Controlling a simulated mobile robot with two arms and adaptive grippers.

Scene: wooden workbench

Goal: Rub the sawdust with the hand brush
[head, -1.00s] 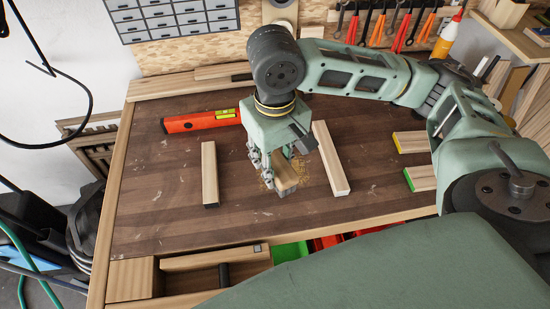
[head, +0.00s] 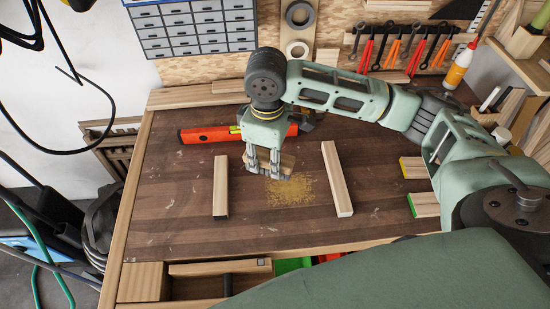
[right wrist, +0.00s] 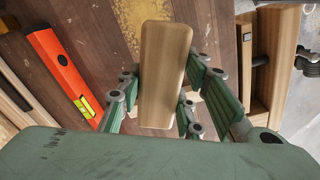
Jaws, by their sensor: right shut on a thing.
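My right gripper (head: 270,172) is shut on the hand brush (head: 287,163), whose wooden back also shows in the right wrist view (right wrist: 165,70). In the head view the brush is at the far left edge of the sawdust (head: 291,190). The sawdust is a loose yellow patch on the dark bench top, between two wooden blocks. In the right wrist view some sawdust (right wrist: 140,28) shows beside the brush. Whether the bristles touch the bench cannot be told. My left gripper is not in view.
A pale wooden block (head: 221,186) lies left of the sawdust and another (head: 337,178) lies right of it. A red spirit level (head: 205,134) lies behind. Two blocks with coloured ends (head: 415,168) are at the right. The workbench (head: 180,225) is clear at front left.

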